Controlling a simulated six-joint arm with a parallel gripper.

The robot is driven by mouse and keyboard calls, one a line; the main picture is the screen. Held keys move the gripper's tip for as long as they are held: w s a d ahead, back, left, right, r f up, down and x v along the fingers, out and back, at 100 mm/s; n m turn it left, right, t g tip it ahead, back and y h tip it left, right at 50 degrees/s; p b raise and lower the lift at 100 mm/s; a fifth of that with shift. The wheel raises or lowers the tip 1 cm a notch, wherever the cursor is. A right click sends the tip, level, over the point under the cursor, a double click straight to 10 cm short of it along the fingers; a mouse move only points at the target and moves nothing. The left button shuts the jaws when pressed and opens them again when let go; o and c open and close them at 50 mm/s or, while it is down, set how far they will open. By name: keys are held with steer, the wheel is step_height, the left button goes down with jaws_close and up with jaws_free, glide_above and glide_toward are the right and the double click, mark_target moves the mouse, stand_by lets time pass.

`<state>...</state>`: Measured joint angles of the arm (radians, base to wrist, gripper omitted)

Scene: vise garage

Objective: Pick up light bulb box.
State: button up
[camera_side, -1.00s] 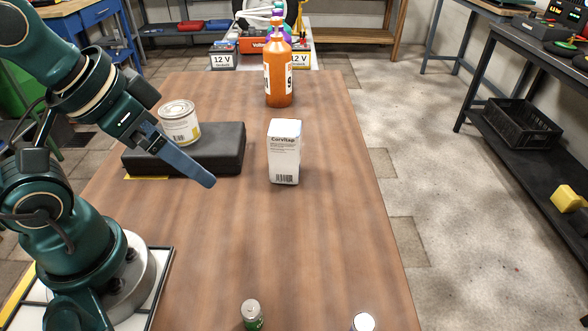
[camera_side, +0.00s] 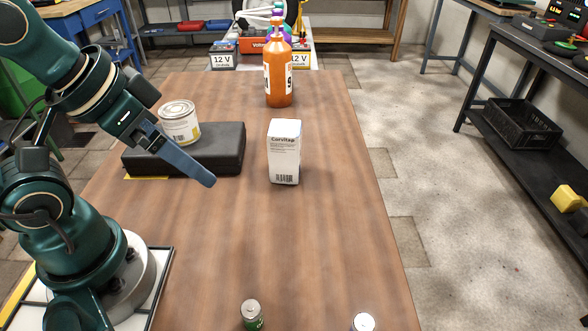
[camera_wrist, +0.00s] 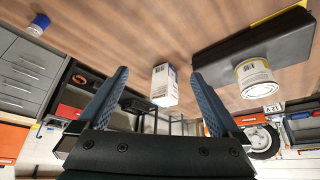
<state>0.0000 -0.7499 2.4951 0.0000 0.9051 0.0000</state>
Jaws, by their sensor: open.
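The light bulb box is a small white carton (camera_side: 284,152) standing upright near the middle of the wooden table, with dark print and a barcode on its front. My gripper (camera_side: 206,180) is to the left of the box and apart from it. In the wrist view the box (camera_wrist: 164,86) shows between the two blue fingers of my gripper (camera_wrist: 163,90), some way beyond them. The fingers are spread with nothing between them.
A black case (camera_side: 220,150) with a tin can (camera_side: 179,123) on it lies left of the box. An orange bottle (camera_side: 278,80) stands behind. Two small cylinders, one green (camera_side: 252,313) and one pale (camera_side: 362,323), stand at the front. The table around the box is clear.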

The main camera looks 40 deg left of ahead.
step_height(320, 180, up, 5)
steer(key=m+t+y, duration=0.5)
steer(key=m+y, duration=0.3)
steer(key=m, duration=2)
glide_above(283, 132)
steer(key=s+d, duration=0.2)
steer(key=s, duration=0.1)
steer(key=f, duration=1)
steer(key=shift+w+f, duration=0.1)
steer(key=shift+w, duration=0.25)
steer(key=shift+f, duration=0.25)
steer(key=shift+w+a+f, duration=0.2)
steer(key=shift+w, duration=0.05)
steer(key=shift+x, duration=2.2)
steer(key=shift+r, duration=0.1)
jaws_close()
